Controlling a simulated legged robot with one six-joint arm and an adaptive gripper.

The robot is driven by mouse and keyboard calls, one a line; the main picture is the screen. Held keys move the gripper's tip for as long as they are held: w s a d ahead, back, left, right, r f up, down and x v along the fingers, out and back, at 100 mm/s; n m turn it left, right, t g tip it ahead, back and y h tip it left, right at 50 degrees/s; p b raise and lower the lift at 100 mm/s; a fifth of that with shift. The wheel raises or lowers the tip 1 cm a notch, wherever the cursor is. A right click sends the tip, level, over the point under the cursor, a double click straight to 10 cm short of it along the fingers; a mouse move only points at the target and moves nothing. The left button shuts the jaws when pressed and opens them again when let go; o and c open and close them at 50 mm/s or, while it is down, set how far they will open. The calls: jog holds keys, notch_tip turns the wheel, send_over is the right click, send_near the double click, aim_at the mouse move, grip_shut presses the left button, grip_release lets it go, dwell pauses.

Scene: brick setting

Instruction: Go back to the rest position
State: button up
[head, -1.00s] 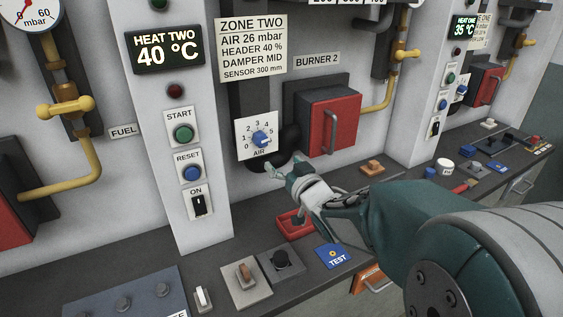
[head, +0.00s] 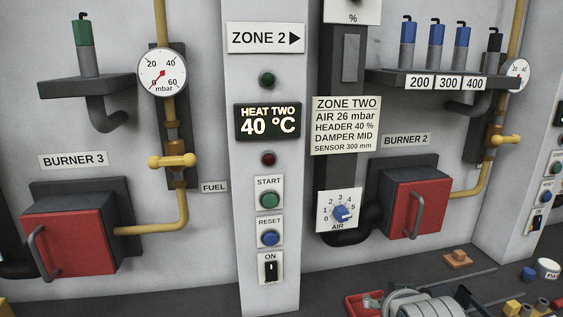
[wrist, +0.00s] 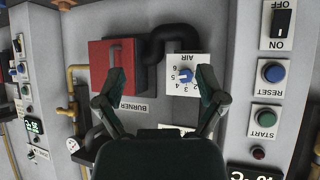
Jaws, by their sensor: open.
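My gripper (wrist: 161,84) is open and empty in the wrist view, its two dark fingers spread apart. That view is upside down and has the AIR dial panel (wrist: 181,88) and the red burner box (wrist: 118,52) beyond the fingers. In the head view my arm shows only at the bottom edge, and the gripper's fingers cannot be made out clearly there. The AIR dial (head: 341,214) with its blue knob is on the wall above and left of the arm. The gripper stands apart from the dial.
A column carries the HEAT TWO display (head: 267,123), START button (head: 269,200), RESET button (head: 270,238) and ON switch (head: 271,271). Red burner boxes stand at left (head: 75,244) and right (head: 415,208). A red tray (head: 360,304) and small blocks lie on the dark bench.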

jog(key=s+a+f+g, duration=0.1)
jog(key=s+g, duration=0.1)
jog(key=s, duration=0.4)
jog(key=s+a+f+g+y, duration=0.1)
jog(key=s+a+g, duration=0.1)
jog(key=s, duration=0.5)
jog(key=shift+s+a+f+n+g, duration=0.25)
jog(key=shift+a+n+g, duration=0.05)
jog(key=shift+n+g, duration=0.1)
